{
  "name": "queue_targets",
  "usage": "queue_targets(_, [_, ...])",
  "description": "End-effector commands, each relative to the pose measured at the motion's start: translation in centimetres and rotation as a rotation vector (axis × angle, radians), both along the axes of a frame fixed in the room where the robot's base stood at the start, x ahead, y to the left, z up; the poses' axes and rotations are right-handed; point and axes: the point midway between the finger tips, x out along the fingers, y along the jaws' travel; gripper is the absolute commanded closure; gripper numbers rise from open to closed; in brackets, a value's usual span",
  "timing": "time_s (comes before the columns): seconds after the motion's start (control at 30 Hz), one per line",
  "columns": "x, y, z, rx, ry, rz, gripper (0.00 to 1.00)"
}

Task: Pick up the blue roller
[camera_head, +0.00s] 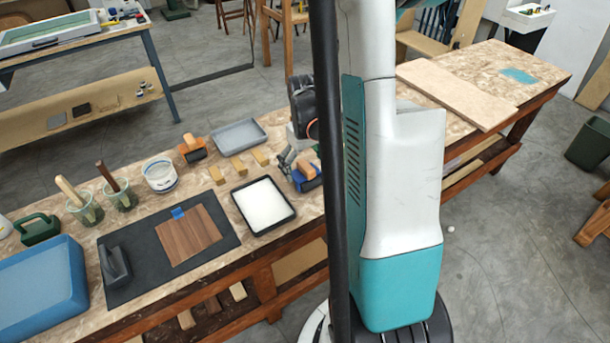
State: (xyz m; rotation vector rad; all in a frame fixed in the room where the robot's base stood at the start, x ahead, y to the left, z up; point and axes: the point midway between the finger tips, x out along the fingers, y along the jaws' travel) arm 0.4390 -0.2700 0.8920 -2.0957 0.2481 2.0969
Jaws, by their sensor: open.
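The blue roller (308,184) lies on the workbench just right of the white tray, with a tan piece on top of it. My arm and a black post in front hide its right side. My gripper (290,162) is open and low over the bench, close by the upper left of the blue roller. I cannot tell whether its fingers touch the roller.
A black tray with white contents (243,225) stands left of the roller. A grey tray (216,142), an orange-and-black tool (192,155), several wooden blocks, cups and a dark mat (125,292) with a wood sheet fill the bench's left. A board (440,84) lies at right.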

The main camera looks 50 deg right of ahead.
Motion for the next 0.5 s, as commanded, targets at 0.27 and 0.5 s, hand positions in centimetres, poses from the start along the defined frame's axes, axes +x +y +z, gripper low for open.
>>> queue_targets(0.27, [0.0,0.01,-0.26,0.0,0.0,0.0,0.15])
queue_targets(0.5, [0.0,0.01,-0.26,0.0,0.0,0.0,0.62])
